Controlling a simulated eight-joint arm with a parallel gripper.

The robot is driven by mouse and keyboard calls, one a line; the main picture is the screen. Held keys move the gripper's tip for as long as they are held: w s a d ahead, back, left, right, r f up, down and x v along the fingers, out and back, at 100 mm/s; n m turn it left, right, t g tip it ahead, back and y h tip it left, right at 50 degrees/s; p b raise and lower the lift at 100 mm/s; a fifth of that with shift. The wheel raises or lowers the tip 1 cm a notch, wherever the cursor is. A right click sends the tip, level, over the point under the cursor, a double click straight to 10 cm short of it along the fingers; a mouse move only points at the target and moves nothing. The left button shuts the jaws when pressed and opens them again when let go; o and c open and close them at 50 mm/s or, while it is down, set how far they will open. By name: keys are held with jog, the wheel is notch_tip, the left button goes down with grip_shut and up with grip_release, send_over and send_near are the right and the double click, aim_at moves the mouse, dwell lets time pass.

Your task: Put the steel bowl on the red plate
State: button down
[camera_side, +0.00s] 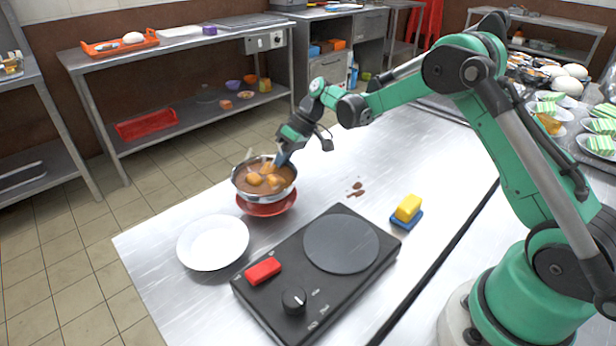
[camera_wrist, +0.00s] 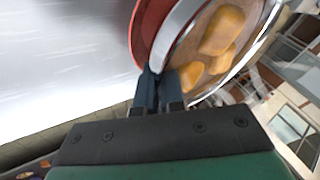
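The steel bowl (camera_side: 240,188) holds brown soup with several orange-yellow chunks. It is over the red plate (camera_side: 266,209), roughly centred and about level; whether its base touches the plate is hidden. My gripper (camera_side: 281,161) is at the bowl's far right rim in the side view. In the wrist view, the gripper's blue-grey fingers (camera_wrist: 160,92) are close together with the bowl's rim (camera_wrist: 176,32) running in between them, so it looks shut on the rim. The red plate (camera_wrist: 146,30) shows there as a red band beneath the bowl.
A white plate (camera_side: 212,243) lies in front of the bowl, near the counter's left edge. A black hotplate (camera_side: 340,244) with a red block (camera_side: 263,271) stands to the right. A yellow and blue sponge (camera_side: 407,210) and brown spills (camera_side: 356,188) lie farther right. Counter between is clear.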

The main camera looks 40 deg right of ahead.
jog(key=shift+f, duration=0.35)
jog(key=c, duration=0.9)
grip_release()
jog(key=shift+c, duration=1.4)
jog(key=shift+d+r, duration=0.1)
jog(key=shift+v, duration=2.4)
jog(key=shift+r, duration=0.1)
